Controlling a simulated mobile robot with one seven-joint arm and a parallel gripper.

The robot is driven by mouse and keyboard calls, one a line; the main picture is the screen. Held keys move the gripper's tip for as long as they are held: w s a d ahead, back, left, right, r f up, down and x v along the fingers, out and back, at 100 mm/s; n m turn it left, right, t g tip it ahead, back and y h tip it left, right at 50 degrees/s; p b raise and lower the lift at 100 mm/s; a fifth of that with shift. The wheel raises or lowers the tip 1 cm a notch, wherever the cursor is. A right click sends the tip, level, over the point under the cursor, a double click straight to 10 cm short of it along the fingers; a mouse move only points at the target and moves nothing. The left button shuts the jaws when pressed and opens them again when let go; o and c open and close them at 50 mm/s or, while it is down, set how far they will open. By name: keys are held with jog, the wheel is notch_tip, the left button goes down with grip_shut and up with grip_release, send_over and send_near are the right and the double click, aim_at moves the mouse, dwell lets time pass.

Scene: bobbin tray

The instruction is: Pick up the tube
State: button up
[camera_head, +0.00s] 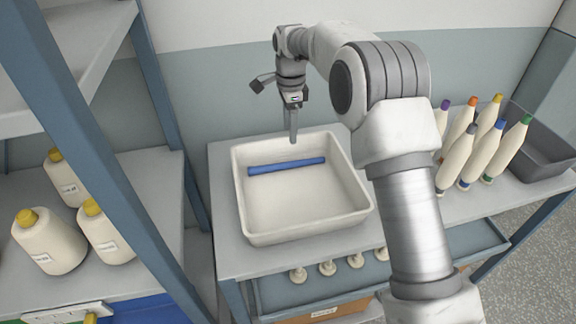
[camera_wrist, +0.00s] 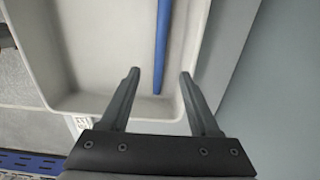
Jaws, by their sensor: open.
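A blue tube (camera_head: 287,165) lies flat in a white tray (camera_head: 310,235), along its back side. My gripper (camera_head: 293,140) points down above the tray's back edge, behind the tube. In the wrist view my gripper (camera_wrist: 160,75) is open, with nothing between its two dark fingers. The tube (camera_wrist: 161,50) shows there beyond the fingers, with its near end between the fingertips in the picture. The tray's rim (camera_wrist: 38,60) also shows in that view. The tube's far end is cut off by that frame.
Several cream bobbins with coloured tips (camera_head: 485,150) stand to the right of the tray, beside a dark grey bin (camera_head: 545,150). Cream bottles with yellow caps (camera_head: 48,240) stand on the left shelf. A blue shelf post (camera_head: 105,160) rises left of the tray. The tray's middle is clear.

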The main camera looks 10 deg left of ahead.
send_over(288, 163)
jog(key=f, duration=0.6)
jog(key=shift+w+d+f, duration=0.2)
jog(key=shift+w+d, duration=0.05)
jog(key=shift+s+a+f, duration=0.1)
jog(key=shift+a+f, duration=0.05)
jog(key=shift+f, duration=1.2)
jog(key=shift+s+a+f, duration=0.1)
jog(key=shift+a+f, duration=0.05)
jog(key=shift+f, duration=1.2)
grip_shut()
